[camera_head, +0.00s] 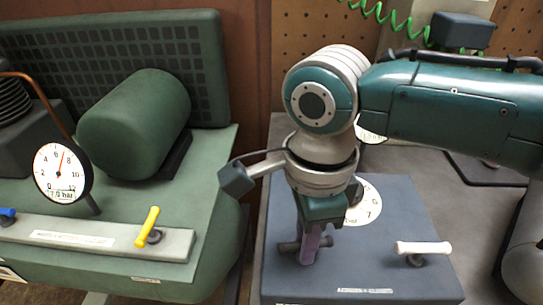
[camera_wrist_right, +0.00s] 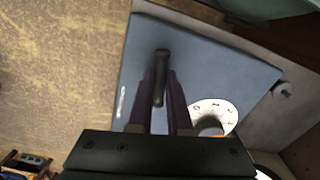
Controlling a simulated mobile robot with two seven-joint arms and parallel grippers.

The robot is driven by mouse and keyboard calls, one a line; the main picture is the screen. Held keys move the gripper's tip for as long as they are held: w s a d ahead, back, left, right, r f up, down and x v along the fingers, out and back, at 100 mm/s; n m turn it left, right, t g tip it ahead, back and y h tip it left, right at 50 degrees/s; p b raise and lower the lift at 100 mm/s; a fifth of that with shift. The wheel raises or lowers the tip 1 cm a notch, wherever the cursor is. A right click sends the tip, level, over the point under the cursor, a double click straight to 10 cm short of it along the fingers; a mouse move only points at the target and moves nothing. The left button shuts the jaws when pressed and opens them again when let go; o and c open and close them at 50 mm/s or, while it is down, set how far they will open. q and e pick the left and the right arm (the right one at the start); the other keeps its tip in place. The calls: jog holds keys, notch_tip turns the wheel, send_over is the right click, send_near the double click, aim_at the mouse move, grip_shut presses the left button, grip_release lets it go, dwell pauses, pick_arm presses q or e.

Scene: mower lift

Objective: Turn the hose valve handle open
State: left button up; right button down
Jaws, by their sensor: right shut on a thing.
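A dark valve handle (camera_head: 289,247) sits at the left of the blue-grey panel box (camera_head: 400,275). My right gripper (camera_head: 314,250) comes down over it from above, its purple-grey fingers shut on it and hiding part of it. In the right wrist view the dark handle (camera_wrist_right: 160,70) lies between the two fingers (camera_wrist_right: 160,92) and reaches past their tips. A white-handled valve (camera_head: 424,248) on the same box stands apart, to the right of the gripper. My left gripper is not in view.
On the left are a green compressor (camera_head: 145,125), a pressure gauge (camera_head: 62,173), and a bar with a yellow handle (camera_head: 147,226) and a blue handle (camera_head: 8,214). A green coiled hose (camera_head: 398,24) hangs at the back.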

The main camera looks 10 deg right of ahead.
jog(key=n+p, duration=0.1)
jog(key=p, duration=0.2)
jog(key=n+p, duration=0.1)
jog(key=p, duration=0.1)
jog(key=shift+s+r+n+p, duration=0.15)
jog(key=shift+r+n+p, duration=0.15)
jog(key=shift+n+p, duration=0.1)
jog(key=shift+f+n, duration=0.1)
jog(key=shift+n, duration=0.4)
jog(key=n+p, duration=0.1)
jog(key=n, duration=0.1)
jog(key=shift+f+n, duration=0.15)
jog(key=shift+n, duration=0.25)
jog(key=n, duration=0.4)
jog(key=n+p, duration=0.1)
jog(key=n, duration=0.6)
jog(key=c, duration=0.9)
grip_release()
